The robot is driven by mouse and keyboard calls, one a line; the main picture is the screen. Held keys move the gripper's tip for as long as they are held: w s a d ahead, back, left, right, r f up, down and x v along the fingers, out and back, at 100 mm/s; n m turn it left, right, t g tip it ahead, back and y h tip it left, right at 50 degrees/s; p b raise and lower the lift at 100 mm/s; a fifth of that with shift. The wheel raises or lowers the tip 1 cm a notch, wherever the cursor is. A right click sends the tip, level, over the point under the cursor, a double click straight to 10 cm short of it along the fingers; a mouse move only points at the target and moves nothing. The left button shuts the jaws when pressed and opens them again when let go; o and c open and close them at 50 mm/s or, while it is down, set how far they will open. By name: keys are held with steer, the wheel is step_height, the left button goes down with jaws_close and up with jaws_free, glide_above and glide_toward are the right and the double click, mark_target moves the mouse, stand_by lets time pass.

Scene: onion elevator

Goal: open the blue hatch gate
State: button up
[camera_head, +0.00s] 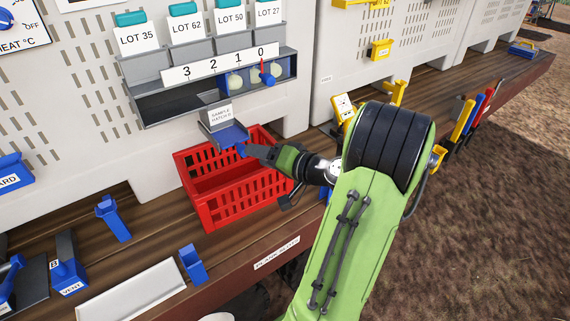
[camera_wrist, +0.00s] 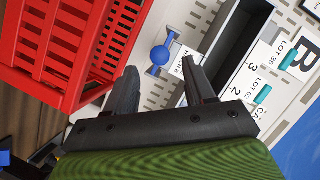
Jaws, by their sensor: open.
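The blue hatch gate (camera_head: 230,135) sits in a grey chute under a white "SAMPLE HATCH" label (camera_head: 220,114), above the red crate (camera_head: 234,212). In the wrist view its round blue knob (camera_wrist: 160,56) shows ahead of the fingertips, roughly between them. My gripper (camera_head: 249,151) is close to the gate from the right, its tips near the knob in the head view. In the wrist view my gripper (camera_wrist: 159,72) has its fingers apart with nothing between them. I cannot tell whether a finger touches the knob. The gate looks closed across the chute.
The red crate also fills the left of the wrist view (camera_wrist: 32,55). Blue levers (camera_head: 113,218) and a white tray (camera_head: 132,292) lie on the wooden bench at left.

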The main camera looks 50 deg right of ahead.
steer(key=v, duration=0.9)
steer(key=shift+s, duration=0.25)
steer(key=w+a+f+n+g+y+b, duration=0.1)
steer(key=w+a+f+n+g, duration=0.25)
steer(key=a, duration=0.65)
steer(key=w+a+f+n+g+y, duration=0.2)
steer(key=a+n+g, duration=0.25)
steer(key=a, duration=0.55)
steer(key=s+a+r+n+g+h+b, duration=0.1)
steer(key=s+a+r+n+h, duration=0.1)
steer(key=s+a, duration=0.4)
steer(key=s+h, duration=0.1)
steer(key=s, duration=0.3)
steer(key=shift+a+r+n+g+h, duration=0.2)
steer(key=shift+a+n+g+h, duration=0.1)
steer(key=shift+a+n+g, duration=0.1)
